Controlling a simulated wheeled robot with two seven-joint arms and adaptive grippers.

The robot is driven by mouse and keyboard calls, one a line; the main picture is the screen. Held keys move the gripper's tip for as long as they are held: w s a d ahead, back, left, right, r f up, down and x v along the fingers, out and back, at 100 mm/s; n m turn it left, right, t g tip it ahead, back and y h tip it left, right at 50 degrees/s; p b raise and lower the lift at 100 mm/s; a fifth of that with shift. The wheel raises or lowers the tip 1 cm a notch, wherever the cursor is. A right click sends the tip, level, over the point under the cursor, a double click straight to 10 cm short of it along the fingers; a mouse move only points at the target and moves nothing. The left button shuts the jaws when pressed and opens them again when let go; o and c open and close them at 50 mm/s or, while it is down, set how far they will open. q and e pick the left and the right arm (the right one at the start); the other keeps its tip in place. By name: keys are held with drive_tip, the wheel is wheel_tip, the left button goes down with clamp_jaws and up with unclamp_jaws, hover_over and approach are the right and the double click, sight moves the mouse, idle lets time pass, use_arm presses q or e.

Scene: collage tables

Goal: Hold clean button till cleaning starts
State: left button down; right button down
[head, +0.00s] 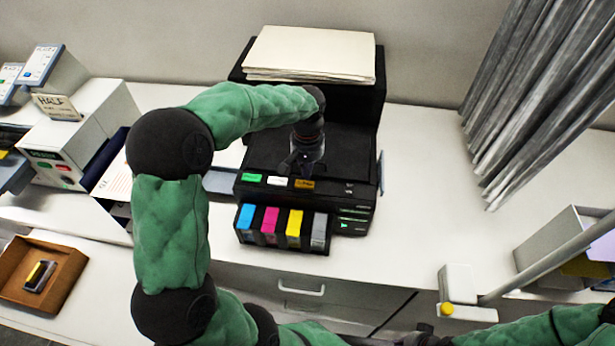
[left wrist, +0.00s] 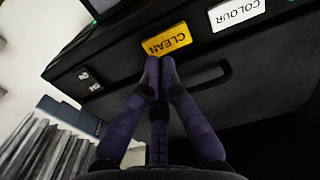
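A black printer (head: 340,150) stands on the white counter. Its front edge carries a green button, a white button (head: 277,181) and an orange button (head: 305,184). In the left wrist view the orange button reads CLEAN (left wrist: 165,42) and the white one reads COLOUR (left wrist: 236,13). My left gripper (head: 292,170) is over the printer's front, just behind the buttons. In the left wrist view its fingertips (left wrist: 159,62) are together with nothing between them, at the clean button's edge. I cannot tell whether they touch it.
Blue, magenta, yellow and grey ink cartridges (head: 270,225) sit at the printer's front. Paper (head: 312,53) is stacked at its back. A white machine (head: 75,130) and a brown tray (head: 70,262) are at left. Grey curtains (head: 540,100) hang at right.

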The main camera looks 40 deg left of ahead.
sight(307, 184)
use_arm(q)
drive_tip(key=shift+f, duration=1.7)
